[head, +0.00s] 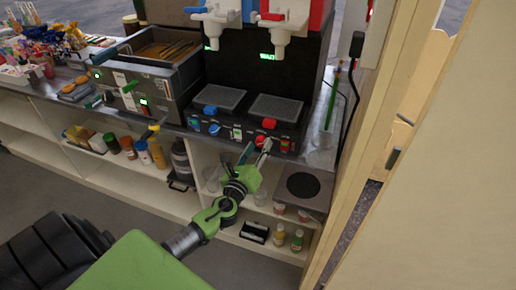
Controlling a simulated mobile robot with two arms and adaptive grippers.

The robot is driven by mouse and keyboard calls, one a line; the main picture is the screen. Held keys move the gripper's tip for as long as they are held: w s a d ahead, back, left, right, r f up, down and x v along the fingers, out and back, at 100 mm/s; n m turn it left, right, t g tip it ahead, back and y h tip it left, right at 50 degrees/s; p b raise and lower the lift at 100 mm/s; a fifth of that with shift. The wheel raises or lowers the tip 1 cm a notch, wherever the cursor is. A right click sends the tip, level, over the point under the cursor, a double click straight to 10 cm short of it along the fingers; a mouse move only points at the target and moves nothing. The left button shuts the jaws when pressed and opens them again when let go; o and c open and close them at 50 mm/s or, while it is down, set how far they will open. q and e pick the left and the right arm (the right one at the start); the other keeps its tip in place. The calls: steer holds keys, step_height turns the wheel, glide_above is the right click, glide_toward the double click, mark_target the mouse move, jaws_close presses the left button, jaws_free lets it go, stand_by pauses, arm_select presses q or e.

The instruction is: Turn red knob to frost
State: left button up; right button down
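The dark two-sided machine (246,128) stands on the counter with a blue half on the left and a red half on the right. A small red knob (260,141) is on its front panel, partly hidden by my gripper. A larger red part (268,123) sits just above it, at the right drip tray. My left gripper (255,150) reaches up from below in front of the panel. Its fingers are spread, one at the red knob and one to its left. Contact with the knob cannot be told. The knob's markings are too small to read. My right gripper is out of view.
A blue knob (214,129) is on the panel's left. White taps (275,32) hang above the drip trays. A fryer (150,75) stands to the left. Shelves below hold bottles (157,155). A wooden door frame (375,140) closes off the right.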

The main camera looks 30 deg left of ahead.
arm_select(q)
steer(key=v, duration=1.2)
